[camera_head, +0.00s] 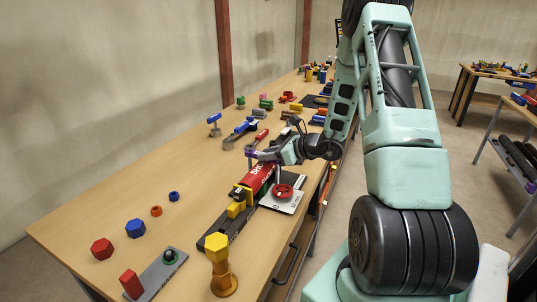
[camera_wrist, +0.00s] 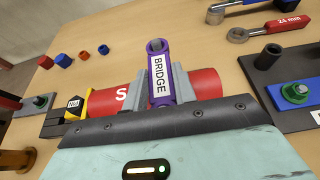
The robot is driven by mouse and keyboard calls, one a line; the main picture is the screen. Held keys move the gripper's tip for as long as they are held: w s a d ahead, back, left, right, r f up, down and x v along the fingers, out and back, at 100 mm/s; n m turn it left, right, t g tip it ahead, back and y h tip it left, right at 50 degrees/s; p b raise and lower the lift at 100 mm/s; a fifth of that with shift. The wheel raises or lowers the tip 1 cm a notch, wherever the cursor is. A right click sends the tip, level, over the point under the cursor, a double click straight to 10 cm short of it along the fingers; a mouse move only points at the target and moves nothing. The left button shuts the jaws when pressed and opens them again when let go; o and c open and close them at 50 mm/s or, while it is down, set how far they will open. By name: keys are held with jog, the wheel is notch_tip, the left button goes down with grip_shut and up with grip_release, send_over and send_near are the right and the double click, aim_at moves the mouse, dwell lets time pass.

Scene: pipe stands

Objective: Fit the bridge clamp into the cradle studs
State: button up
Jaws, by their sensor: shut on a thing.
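The purple bridge clamp (camera_wrist: 158,70), with a white label reading BRIDGE, is between the two grey fingers of my gripper (camera_wrist: 160,85) in the wrist view. In the head view the gripper (camera_head: 279,156) is shut on the clamp (camera_head: 262,156) above the red pipe (camera_head: 254,181). In the wrist view the pipe (camera_wrist: 110,101) runs crosswise behind and below the fingers. The yellow cradle part (camera_head: 240,203) is at the pipe's near end. The cradle studs are not clearly visible, and I cannot tell whether the clamp touches them.
A red handwheel (camera_head: 283,191) stands on a plate right of the pipe. Wrenches (camera_head: 240,133) lie behind.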

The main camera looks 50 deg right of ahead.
jog(key=shift+f+b, duration=0.5)
jog(key=shift+f, duration=0.1)
jog(key=o, duration=1.1)
jog(key=shift+p+v, duration=0.6)
jog(key=shift+v, duration=1.9)
jog(key=b+v, duration=0.2)
jog(key=v, duration=1.5)
jog(key=shift+s+d, duration=0.1)
jog(key=shift+s, duration=0.15)
